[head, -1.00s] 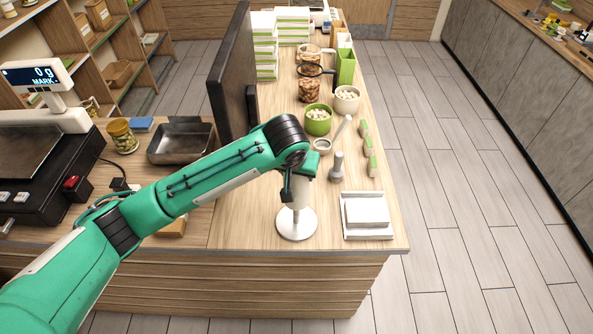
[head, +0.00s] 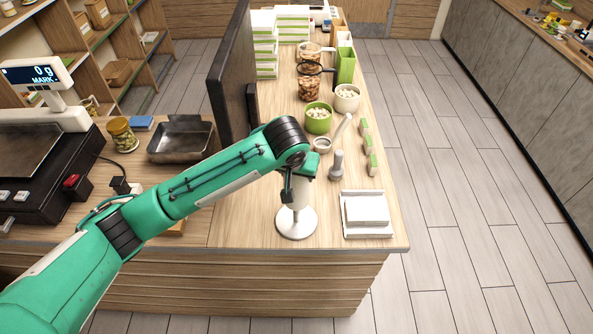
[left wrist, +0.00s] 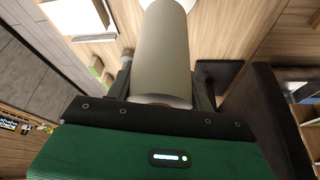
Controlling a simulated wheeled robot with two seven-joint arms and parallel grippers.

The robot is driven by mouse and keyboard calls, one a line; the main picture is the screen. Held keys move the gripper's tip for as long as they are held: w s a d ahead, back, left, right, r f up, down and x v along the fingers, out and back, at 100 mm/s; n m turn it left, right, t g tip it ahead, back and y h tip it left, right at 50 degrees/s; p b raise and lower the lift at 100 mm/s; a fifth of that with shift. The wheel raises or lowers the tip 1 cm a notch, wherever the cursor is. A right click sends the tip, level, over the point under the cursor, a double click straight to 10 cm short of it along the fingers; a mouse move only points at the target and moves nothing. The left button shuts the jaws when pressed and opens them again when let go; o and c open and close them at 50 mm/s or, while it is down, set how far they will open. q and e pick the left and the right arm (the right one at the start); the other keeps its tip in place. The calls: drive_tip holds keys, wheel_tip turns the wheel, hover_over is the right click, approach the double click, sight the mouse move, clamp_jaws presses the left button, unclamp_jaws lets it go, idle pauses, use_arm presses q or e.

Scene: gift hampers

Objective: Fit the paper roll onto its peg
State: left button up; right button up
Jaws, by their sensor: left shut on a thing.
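The paper roll (head: 299,191) is a pale upright cylinder. My left gripper (head: 290,188) is shut on it. In the left wrist view the paper roll (left wrist: 163,50) lies between the two fingers of my left gripper (left wrist: 164,88). The peg's round white base (head: 296,225) stands on the counter near its front edge, below the roll. A short piece of stem shows between roll and base. The upper peg is hidden, and I cannot tell whether the roll is around it. My right gripper is not in view.
To the right of the base, a white tray (head: 367,233) holds a white stack. A grey stamp-like object (head: 337,167) and a small mortar (head: 322,145) stand behind. A dark screen (head: 232,70) rises at the left. Bare counter lies left of the base.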

use_arm(q)
drive_tip(key=shift+f, duration=2.3)
idle(5.7)
